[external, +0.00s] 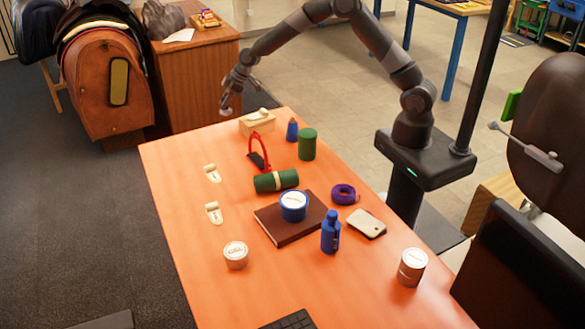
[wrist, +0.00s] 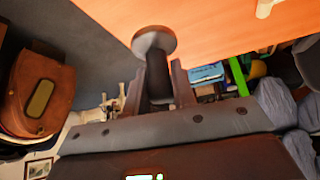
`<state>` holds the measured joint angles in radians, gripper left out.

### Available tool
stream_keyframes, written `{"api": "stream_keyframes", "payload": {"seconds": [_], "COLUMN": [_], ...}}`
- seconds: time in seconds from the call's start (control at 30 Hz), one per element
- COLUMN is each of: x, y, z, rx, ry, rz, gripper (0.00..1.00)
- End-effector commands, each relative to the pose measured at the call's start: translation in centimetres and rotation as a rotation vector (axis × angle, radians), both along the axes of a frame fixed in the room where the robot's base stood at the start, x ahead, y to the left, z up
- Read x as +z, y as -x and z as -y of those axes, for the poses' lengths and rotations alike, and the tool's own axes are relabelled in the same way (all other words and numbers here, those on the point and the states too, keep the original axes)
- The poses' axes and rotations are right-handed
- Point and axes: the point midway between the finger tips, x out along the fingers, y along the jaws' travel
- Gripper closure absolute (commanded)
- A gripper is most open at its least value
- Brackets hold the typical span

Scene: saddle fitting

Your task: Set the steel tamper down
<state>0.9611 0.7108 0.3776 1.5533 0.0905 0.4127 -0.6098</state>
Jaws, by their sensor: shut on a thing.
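My gripper (external: 231,94) is beyond the far edge of the orange table in the external view. In the wrist view my gripper (wrist: 157,82) is shut on the steel tamper (wrist: 155,41), with a finger on each side of its dark handle. The tamper's round grey base points away from the gripper, and the orange table top shows beyond it. In the external view the tamper is small and hard to make out at the gripper's end. It appears held in the air, apart from the table.
The orange table (external: 190,285) bears a wooden box (external: 257,125) at its far edge, a green cylinder (external: 307,146), a red-handled tool (external: 258,157), a green roll (external: 276,181) and a brown book (external: 283,226) with a blue tin (external: 293,206). The table's left strip is mostly bare.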

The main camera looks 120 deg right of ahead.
Motion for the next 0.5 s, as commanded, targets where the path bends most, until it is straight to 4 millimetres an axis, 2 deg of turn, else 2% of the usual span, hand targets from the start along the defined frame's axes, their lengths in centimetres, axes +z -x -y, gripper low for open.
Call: {"api": "stream_keyframes", "payload": {"seconds": [0.17,0.37,0.5], "x": [1.4,5.5,4.8], "y": [0.1,0.0,0.9], "z": [0.1,0.1,-2.2], "rx": [0.0,-0.001,0.063], "ry": [0.003,0.004,-0.002], "rz": [0.003,0.005,0.0], "gripper": [1.0,1.0,1.0]}}
